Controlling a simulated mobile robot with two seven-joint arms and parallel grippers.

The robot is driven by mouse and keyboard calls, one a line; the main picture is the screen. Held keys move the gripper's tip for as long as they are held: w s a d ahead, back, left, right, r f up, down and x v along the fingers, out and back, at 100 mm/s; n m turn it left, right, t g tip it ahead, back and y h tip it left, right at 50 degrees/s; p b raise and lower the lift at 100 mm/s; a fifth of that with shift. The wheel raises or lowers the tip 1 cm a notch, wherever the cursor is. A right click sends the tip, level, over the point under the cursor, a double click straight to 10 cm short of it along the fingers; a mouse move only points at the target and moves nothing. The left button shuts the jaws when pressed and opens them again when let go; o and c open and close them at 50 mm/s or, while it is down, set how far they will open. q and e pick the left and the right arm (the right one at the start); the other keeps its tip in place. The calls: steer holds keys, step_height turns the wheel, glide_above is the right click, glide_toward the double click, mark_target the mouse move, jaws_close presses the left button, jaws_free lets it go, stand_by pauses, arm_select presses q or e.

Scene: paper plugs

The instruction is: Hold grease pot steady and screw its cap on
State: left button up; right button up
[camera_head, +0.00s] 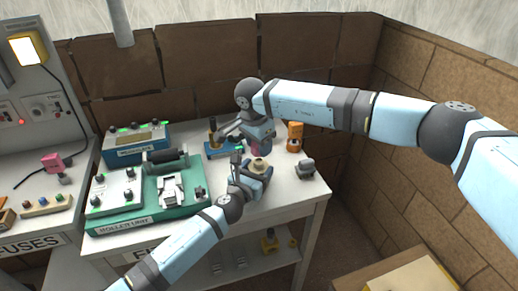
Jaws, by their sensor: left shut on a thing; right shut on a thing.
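The grease pot (260,163) shows as a small tan, round-topped thing near the table's right front part. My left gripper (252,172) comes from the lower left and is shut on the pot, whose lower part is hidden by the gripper. My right gripper (259,145) reaches down from above, just behind and over the pot. It is shut on a small dark pinkish thing (264,148), apparently the cap, mostly hidden by the fingers. The cap looks apart from the pot's top, but the gap is too small to judge.
A green unit (130,222) and a blue box with knobs (137,146) fill the table's left. A blue stand (216,150) is behind the grippers. The front right tabletop (285,196) is clear.

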mark_target(260, 160)
steer(key=shift+f, duration=1)
steer(key=shift+f, duration=0.9)
steer(key=shift+f, duration=0.35)
steer(key=shift+s+d+f, duration=0.15)
steer(key=shift+f, duration=0.5)
steer(key=shift+r, duration=0.3)
steer(key=shift+r, duration=0.25)
stand_by(0.4)
steer(key=shift+r, duration=0.1)
stand_by(0.4)
